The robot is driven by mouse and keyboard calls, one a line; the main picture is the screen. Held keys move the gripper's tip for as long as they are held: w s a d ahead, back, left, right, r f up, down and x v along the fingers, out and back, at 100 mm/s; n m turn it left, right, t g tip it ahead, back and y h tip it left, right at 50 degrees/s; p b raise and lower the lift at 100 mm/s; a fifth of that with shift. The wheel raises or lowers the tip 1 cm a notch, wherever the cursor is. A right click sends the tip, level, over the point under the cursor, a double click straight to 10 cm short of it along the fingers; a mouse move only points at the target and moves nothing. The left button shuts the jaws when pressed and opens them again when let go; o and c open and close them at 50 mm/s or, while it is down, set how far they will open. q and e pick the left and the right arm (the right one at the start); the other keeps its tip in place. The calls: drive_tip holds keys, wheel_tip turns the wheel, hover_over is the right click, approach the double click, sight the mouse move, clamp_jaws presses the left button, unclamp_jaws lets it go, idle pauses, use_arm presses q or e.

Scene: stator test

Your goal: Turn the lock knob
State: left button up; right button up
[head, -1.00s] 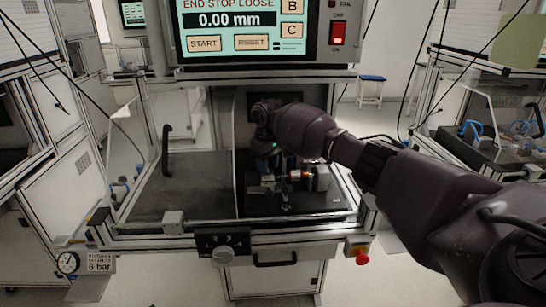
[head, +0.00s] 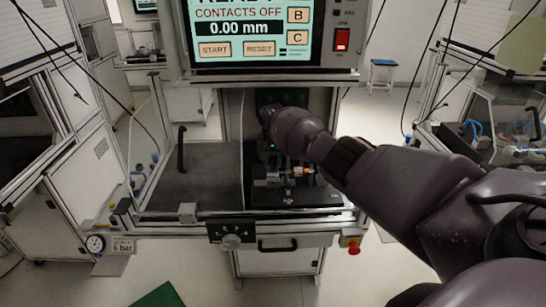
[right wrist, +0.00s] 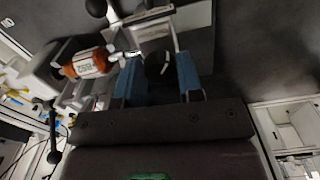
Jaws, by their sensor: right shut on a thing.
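The lock knob (right wrist: 158,68) is black and round with a white mark, and shows between the blue fingers of my right gripper (right wrist: 158,78) in the right wrist view. The gripper is shut on it. An orange-and-white stator part (right wrist: 88,63) sits in the fixture beside it. In the head view my right gripper (head: 272,152) reaches down over the fixture (head: 290,175) inside the test station; its fingers and the knob are too small or hidden to make out there. My left gripper is out of view.
The screen (head: 250,32) above reads "CONTACTS OFF" and 0.00 mm. A selector knob (head: 232,241) and a red button (head: 353,248) sit on the station's front edge. A black handle (head: 181,150) stands at left. Black ball-ended levers (right wrist: 97,8) stand near the stator.

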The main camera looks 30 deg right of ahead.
sight(273, 163)
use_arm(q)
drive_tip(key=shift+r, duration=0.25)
use_arm(e)
drive_tip(key=shift+m, duration=0.4)
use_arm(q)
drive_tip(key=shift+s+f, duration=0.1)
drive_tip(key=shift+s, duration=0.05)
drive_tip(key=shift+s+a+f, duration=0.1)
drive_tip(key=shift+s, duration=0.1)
use_arm(e)
drive_tip(key=o, duration=0.9)
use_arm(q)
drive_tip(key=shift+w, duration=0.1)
use_arm(e)
drive_tip(key=shift+r+p, duration=0.25)
drive_tip(key=shift+p, duration=0.05)
use_arm(q)
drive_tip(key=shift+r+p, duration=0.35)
drive_tip(key=shift+p, duration=0.05)
use_arm(e)
wheel_tip(273, 163, up, 10)
drive_tip(key=shift+r, duration=0.15)
